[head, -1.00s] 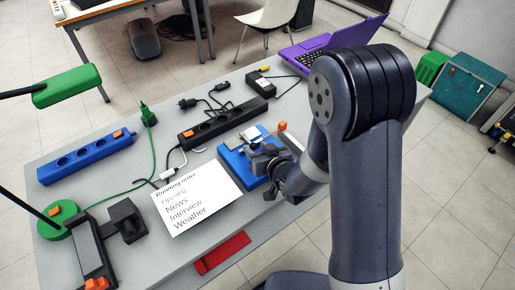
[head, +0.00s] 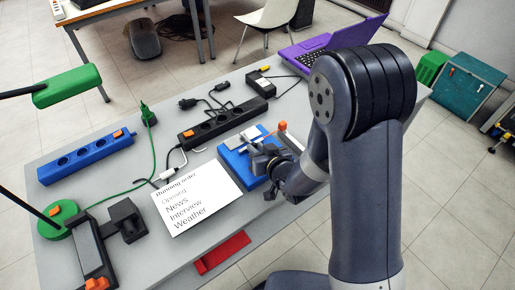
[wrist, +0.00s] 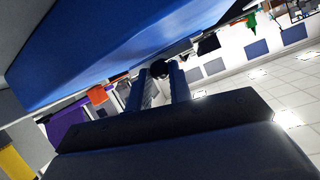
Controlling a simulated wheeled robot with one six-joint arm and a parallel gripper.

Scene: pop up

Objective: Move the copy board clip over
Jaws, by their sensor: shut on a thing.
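A blue device (head: 232,162), likely the copy board, lies on the grey table just right of the white running order sheet (head: 197,199). A pale grey plate (head: 250,132) and an orange knob (head: 282,126) show on its far side. My gripper (head: 268,166) is at the device's near right side and hides part of it. In the wrist view its fingers (wrist: 158,88) are shut on a dark round knob (wrist: 158,69), under the large blue body (wrist: 130,45). I cannot tell whether this knob belongs to the clip.
A black power strip (head: 222,122) with cables lies behind the device, and a blue power strip (head: 85,159) lies far left. A purple laptop (head: 325,45) is at the far right. A green lamp (head: 67,86) stands left. A red piece (head: 222,252) is at the front edge.

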